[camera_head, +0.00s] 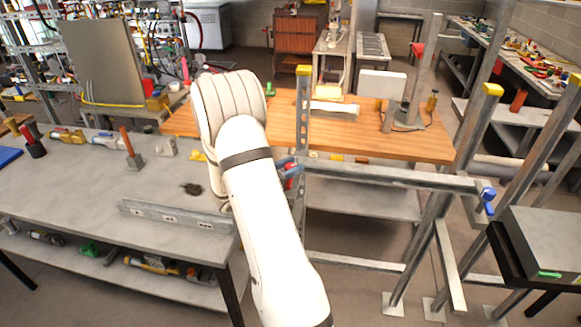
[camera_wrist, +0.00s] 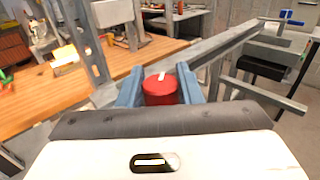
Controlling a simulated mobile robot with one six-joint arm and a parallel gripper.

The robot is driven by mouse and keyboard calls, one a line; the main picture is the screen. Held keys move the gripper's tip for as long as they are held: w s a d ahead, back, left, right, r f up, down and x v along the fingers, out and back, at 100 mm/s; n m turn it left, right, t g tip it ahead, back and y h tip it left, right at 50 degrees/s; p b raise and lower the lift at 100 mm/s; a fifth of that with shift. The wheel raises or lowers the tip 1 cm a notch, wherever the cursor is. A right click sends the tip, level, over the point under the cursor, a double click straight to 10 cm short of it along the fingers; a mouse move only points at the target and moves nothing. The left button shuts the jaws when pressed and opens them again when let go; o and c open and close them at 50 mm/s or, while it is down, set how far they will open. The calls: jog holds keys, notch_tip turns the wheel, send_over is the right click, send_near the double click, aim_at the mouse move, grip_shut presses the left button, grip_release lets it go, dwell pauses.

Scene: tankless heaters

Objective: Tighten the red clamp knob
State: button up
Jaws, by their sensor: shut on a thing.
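The red clamp knob (camera_wrist: 160,90) is a short red cylinder with a pale mark on its top, seen in the middle of the wrist view. My gripper (camera_wrist: 165,82) has its two blue fingers on either side of the knob, shut on it. In the head view, the gripper (camera_head: 287,168) shows small beside the frame post, with a bit of the red knob (camera_head: 289,183) below it. My white arm hides much of that area. The knob sits by a grey metal frame rail (camera_head: 390,177).
A wooden-topped bench (camera_head: 430,146) stands behind the frame. A grey workbench (camera_head: 75,185) with tools and a metal channel (camera_head: 178,215) is at the left. Upright frame posts (camera_head: 303,110) with yellow caps stand close to my gripper. A blue knob (camera_head: 488,194) is at the rail's right end.

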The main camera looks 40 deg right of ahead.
jog(key=shift+f+g, duration=0.1)
jog(key=shift+g, duration=0.2)
jog(key=m+g+b, duration=0.1)
jog(key=m+g, duration=0.1)
jog(key=g, duration=0.1)
jog(key=shift+m+g+y, duration=0.3)
jog(key=shift+m+g, duration=0.1)
jog(key=shift+m+g+y+b, duration=0.6)
jog(key=shift+m+g+y, duration=0.3)
jog(key=shift+m+g, duration=0.8)
jog(key=shift+g, duration=0.4)
jog(key=o, duration=1)
jog(key=shift+c, duration=0.2)
jog(key=b+v, duration=0.2)
jog(key=v, duration=0.6)
